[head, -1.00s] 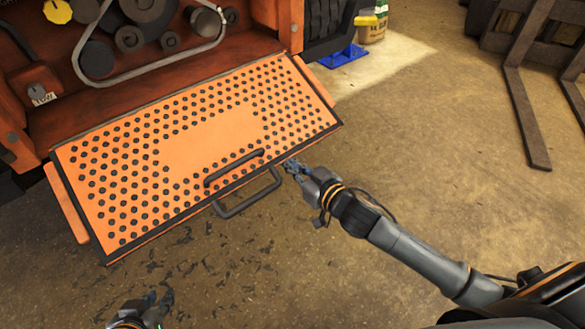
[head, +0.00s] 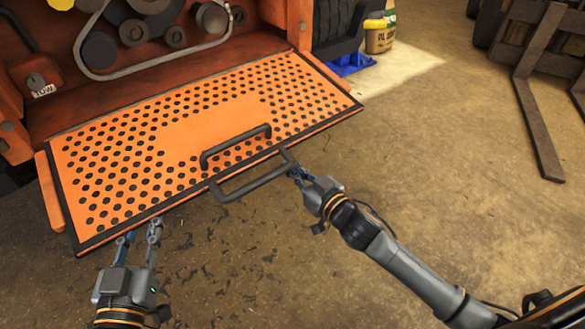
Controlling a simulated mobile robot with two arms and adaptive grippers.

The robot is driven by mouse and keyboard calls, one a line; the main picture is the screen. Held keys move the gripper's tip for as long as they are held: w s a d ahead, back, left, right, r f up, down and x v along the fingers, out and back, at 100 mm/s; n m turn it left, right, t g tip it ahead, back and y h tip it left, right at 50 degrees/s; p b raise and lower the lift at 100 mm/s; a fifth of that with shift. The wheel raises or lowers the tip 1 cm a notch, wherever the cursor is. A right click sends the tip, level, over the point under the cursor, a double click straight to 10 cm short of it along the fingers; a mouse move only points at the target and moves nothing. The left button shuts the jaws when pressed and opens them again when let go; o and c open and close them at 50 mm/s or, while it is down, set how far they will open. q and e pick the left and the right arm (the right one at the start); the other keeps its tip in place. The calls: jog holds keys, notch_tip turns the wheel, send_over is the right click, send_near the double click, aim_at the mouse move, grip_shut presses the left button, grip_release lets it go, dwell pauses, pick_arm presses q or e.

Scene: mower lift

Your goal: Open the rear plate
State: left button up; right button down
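The rear plate (head: 215,118) is an orange, perforated panel with a dark rim. It juts out from the orange machine, tilted away from its opening, with pulleys exposed behind it. A dark bar handle (head: 247,186) sits at its outer edge. My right gripper (head: 294,172) has its fingertips at the right end of this handle; the fingers overlap it, and I cannot tell whether they are closed on it. My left gripper (head: 138,234) is open, its two fingers spread at the plate's lower left edge.
A belt and pulleys (head: 98,52) fill the machine's opening. A tire (head: 333,20), a blue stand (head: 350,64) and a bucket (head: 379,39) stand at the back. Fork tines (head: 537,120) lie at the right. The concrete floor between is clear.

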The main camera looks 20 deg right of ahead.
pick_arm(q)
jog(key=shift+f, duration=0.55)
